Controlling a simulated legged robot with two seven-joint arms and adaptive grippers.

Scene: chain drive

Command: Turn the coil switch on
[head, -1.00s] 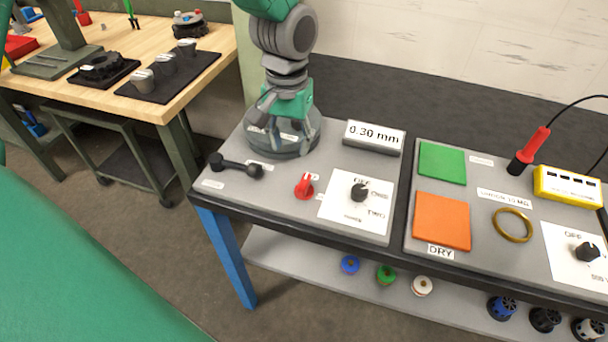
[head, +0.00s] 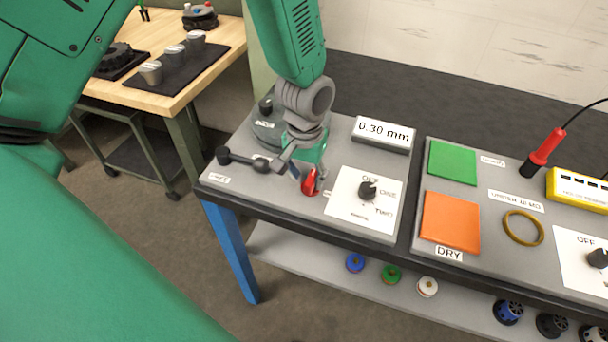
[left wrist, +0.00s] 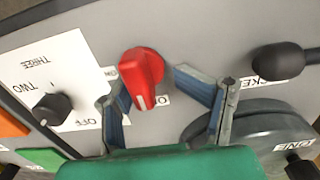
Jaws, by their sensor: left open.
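The red switch (head: 310,183) stands on the grey bench panel, partly hidden by my left gripper (head: 300,171) in the head view. In the left wrist view, the red switch (left wrist: 141,76) is a knob with a white mark, and a small label beside it is partly covered. My left gripper (left wrist: 149,80) is open, with one finger on each side of the knob. I cannot tell whether either finger touches it. My right gripper is not in view.
A black crank handle (head: 240,159) lies left of the red switch. A white dial plate (head: 350,212) with a black knob (head: 367,190) is to its right. A 0.30 mm display (head: 383,134) stands behind. Green (head: 453,162) and orange (head: 450,222) squares lie further right.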

